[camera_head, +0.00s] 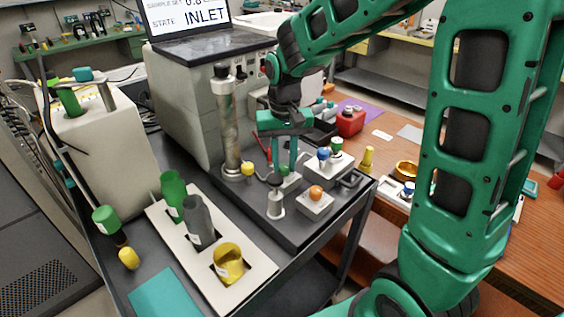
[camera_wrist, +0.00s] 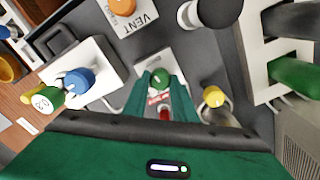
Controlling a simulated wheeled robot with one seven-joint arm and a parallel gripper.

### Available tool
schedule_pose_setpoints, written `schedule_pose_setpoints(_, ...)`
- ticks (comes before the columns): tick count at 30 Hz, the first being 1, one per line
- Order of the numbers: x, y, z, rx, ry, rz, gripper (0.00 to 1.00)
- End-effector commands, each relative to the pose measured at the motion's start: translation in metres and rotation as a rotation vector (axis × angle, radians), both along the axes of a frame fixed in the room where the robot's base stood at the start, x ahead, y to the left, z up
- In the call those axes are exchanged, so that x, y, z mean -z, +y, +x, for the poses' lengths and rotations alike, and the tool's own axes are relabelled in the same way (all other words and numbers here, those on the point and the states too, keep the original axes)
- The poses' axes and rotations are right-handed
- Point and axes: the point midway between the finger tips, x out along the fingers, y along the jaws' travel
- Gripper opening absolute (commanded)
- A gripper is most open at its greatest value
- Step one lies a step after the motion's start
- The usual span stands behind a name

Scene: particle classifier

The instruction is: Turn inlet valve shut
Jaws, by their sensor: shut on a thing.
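The inlet valve is a small pale block with a green knob (camera_wrist: 160,79) on top and a red mark on its near side. In the head view its knob (camera_head: 284,169) is low between my fingers, partly hidden. My gripper (camera_head: 284,160) points down over it, with green fingers on either side. In the wrist view the two fingertips of my gripper (camera_wrist: 161,84) close on the knob from left and right. The exact turn of the knob is hard to read. The screen (camera_head: 188,17) reads STATE INLET.
A vent block with an orange knob (camera_head: 315,192) and a block with a blue knob (camera_head: 323,154) stand close by. A glass column (camera_head: 229,130) with a yellow knob (camera_head: 248,169) stands left. A white rack (camera_head: 205,250) holds bottles.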

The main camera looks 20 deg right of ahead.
Motion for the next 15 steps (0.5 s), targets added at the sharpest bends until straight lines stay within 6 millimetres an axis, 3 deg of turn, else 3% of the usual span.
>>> schedule_pose_setpoints(15,-0.0030,0.0002,0.0046,0.179,-0.014,0.002,0.02)
